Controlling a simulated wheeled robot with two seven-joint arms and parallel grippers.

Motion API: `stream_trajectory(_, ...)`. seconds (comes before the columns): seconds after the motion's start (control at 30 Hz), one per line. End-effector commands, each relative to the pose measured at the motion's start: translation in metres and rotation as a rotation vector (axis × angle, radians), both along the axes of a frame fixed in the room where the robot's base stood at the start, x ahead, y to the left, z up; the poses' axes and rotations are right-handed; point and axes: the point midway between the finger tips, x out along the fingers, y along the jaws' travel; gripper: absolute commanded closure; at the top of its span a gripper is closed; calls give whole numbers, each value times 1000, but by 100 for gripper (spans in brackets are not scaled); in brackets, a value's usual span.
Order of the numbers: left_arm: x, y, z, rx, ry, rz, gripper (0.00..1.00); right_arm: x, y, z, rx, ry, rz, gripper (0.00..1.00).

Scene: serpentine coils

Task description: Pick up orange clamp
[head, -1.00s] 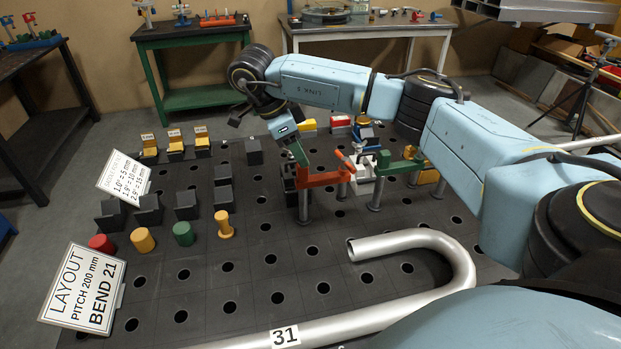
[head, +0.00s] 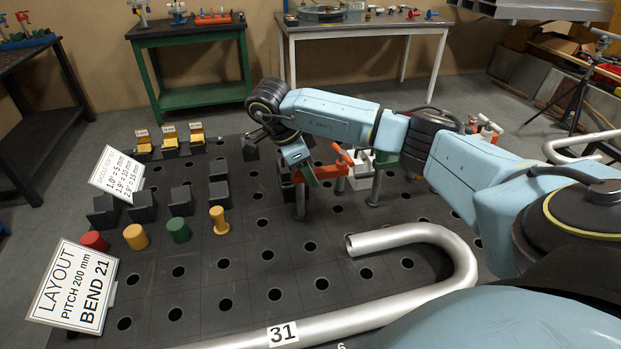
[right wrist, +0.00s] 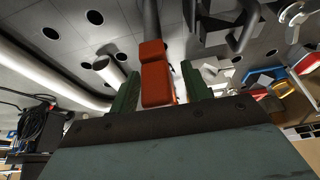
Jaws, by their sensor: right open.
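The orange clamp (head: 326,171) stands on a grey post in the perforated dark table, right of the middle of the head view. My right gripper (head: 308,172) comes down over the clamp's left part, its green fingers apart. In the right wrist view the clamp's orange bar (right wrist: 155,75) lies between the two green fingers of the right gripper (right wrist: 158,88), with gaps showing on both sides. The fingers do not appear closed on it. My left gripper is not in view.
A green clamp (head: 385,165) stands close to the right of the orange one. A bent silver pipe (head: 400,237) lies in front. Black blocks (head: 143,206) and coloured cylinders (head: 135,236) stand at left. My right arm covers the table's back right.

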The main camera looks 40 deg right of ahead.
Motion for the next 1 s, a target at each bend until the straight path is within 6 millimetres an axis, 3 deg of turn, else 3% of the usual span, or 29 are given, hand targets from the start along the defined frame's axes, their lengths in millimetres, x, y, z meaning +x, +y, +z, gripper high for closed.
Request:
stream_trajectory(0.03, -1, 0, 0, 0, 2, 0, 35, 0, 0, 0, 0, 0, 0, 54)
stream_trajectory(0.4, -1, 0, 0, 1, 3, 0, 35, 0, 0, 0, 0, 0, -1, 100)
stream_trajectory(0.8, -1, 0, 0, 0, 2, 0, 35, 1, 0, 4, -1, -2, -1, 100)
stream_trajectory(1.0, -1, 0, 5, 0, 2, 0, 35, 1, -1, 31, -2, -7, -2, 100)
